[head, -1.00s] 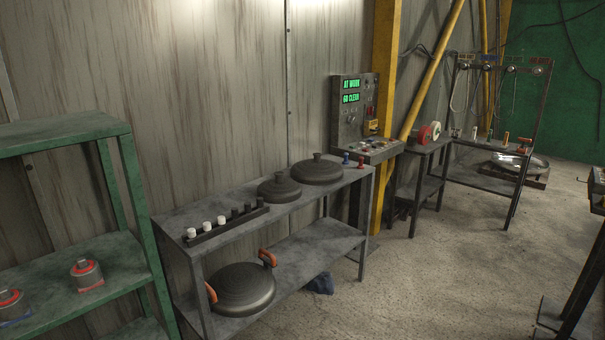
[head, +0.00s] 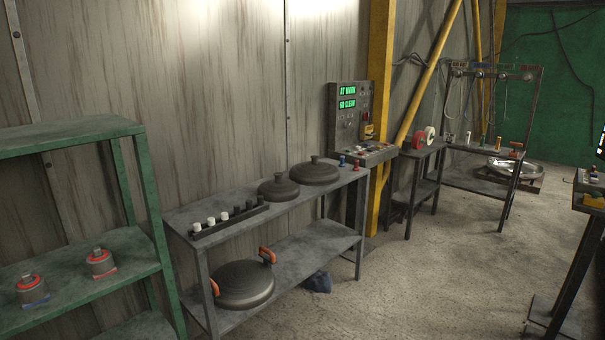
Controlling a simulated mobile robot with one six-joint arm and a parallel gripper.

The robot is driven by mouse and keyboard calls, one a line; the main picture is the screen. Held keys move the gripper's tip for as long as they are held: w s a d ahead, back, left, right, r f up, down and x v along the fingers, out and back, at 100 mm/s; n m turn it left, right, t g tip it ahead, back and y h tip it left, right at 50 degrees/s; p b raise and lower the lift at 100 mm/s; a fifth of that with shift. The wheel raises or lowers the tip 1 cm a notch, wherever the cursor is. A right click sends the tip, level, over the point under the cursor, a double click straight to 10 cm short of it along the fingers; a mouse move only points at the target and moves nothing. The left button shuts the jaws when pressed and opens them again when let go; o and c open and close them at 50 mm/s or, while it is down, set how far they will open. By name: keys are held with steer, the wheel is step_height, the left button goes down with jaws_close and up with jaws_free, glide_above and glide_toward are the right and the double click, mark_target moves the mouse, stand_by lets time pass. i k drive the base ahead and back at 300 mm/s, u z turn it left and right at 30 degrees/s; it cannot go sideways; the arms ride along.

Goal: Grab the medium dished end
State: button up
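The smallest (head: 279,189) lies on the top, left of a wider, medium-looking one (head: 314,174). The largest (head: 245,285), with orange handles at its sides, lies on the lower shelf. The two on top are close together, and the smaller partly overlaps the medium one in the picture. My gripper is not in view.
A green shelf (head: 75,283) with red-topped parts stands at the left. A rack of black and white pegs (head: 230,222) lies on the grey table top (head: 190,215). A control panel (head: 350,120) stands behind its right end. The concrete floor (head: 430,270) is open, with a dark stand (head: 565,290) at the right.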

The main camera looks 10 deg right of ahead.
mark_target(315, 173)
steer(key=z, duration=0.15)
steer(key=i, duration=0.95)
steer(key=z, duration=0.3)
steer(key=k, duration=0.2)
steer(key=u, duration=3.15)
